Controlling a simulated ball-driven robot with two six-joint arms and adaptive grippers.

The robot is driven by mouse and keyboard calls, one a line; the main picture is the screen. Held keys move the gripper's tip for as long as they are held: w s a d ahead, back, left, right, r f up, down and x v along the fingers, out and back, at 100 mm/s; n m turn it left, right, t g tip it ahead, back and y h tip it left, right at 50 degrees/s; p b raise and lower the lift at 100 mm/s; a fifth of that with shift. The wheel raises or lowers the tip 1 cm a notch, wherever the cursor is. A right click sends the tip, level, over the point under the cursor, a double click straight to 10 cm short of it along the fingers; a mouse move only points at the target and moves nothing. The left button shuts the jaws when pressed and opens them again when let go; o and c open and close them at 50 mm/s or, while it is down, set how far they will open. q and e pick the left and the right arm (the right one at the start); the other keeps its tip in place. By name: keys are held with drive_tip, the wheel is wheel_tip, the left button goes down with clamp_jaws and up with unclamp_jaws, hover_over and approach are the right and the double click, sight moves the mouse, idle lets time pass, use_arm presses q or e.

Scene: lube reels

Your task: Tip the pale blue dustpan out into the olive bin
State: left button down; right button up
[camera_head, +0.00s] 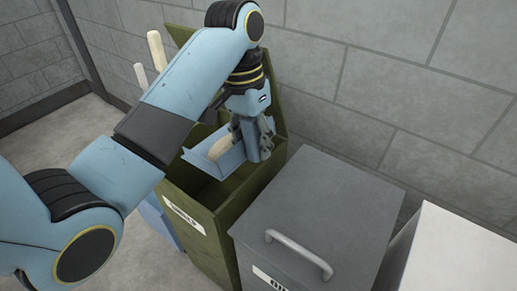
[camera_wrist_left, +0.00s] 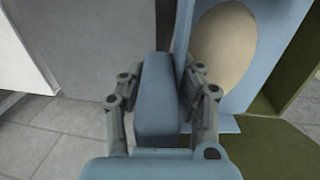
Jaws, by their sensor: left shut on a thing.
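The pale blue dustpan (camera_head: 231,161) is over the open top of the olive bin (camera_head: 216,218). A beige rounded thing (camera_head: 219,148) lies in the pan; it also shows in the left wrist view (camera_wrist_left: 224,45). My left gripper (camera_head: 262,150) is shut on the dustpan's blue handle, which stands between the fingers in the left wrist view (camera_wrist_left: 159,110). Part of the bin's olive wall (camera_wrist_left: 262,148) shows there beneath the pan. The bin's raised lid is behind my arm. My arm hides part of the bin. My right gripper is not in view.
A grey lidded bin (camera_head: 335,205) with a handle stands right of the olive bin. A white box (camera_head: 455,255) is further right. A block wall (camera_head: 400,90) runs close behind. Two pale upright sticks (camera_head: 157,50) stand left of the bin.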

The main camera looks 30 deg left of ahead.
use_arm(q)
drive_tip(key=a+h+b, duration=0.2)
drive_tip(key=shift+w+b, duration=0.15)
drive_tip(key=shift+b, duration=0.2)
drive_tip(key=a+r+h, duration=0.1)
drive_tip(key=h, duration=0.1)
drive_tip(key=a+r+h, duration=0.1)
drive_tip(key=shift+w+a+g+h, duration=0.1)
drive_tip(key=shift+a+g+h, duration=0.2)
drive_tip(key=shift+g+h, duration=0.1)
drive_tip(key=shift+w+a+r+h, duration=0.1)
drive_tip(key=shift+a+r+h, duration=0.1)
drive_tip(key=shift+a+h, duration=0.1)
drive_tip(key=shift+a+h+p, duration=0.3)
drive_tip(key=shift+a+h, duration=0.1)
drive_tip(key=shift+h, duration=0.1)
